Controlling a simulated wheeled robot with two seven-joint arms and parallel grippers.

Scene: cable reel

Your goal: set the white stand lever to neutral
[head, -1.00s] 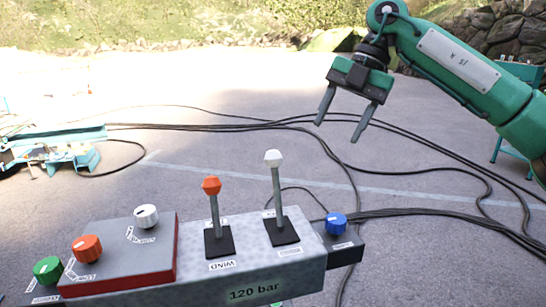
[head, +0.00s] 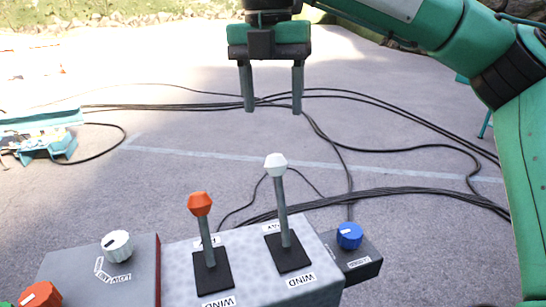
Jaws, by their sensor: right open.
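The white-knobbed lever (head: 281,205) stands on the grey control box (head: 323,292), its rod rising from a black base plate and leaning slightly left and away from me. Labels lie at the front and back of its plate; the front one reads "WIND" and the back one is partly hidden. My right gripper (head: 272,110) is open and empty, fingers pointing down, above and beyond the white knob in the picture, apart from it. My left gripper is not in view.
An orange-knobbed lever (head: 203,235) stands just left of the white one. A blue knob (head: 349,236) is on a side box at right. A white knob (head: 117,245) and an orange knob (head: 40,295) sit on the left panel. Black cables (head: 400,192) cross the ground.

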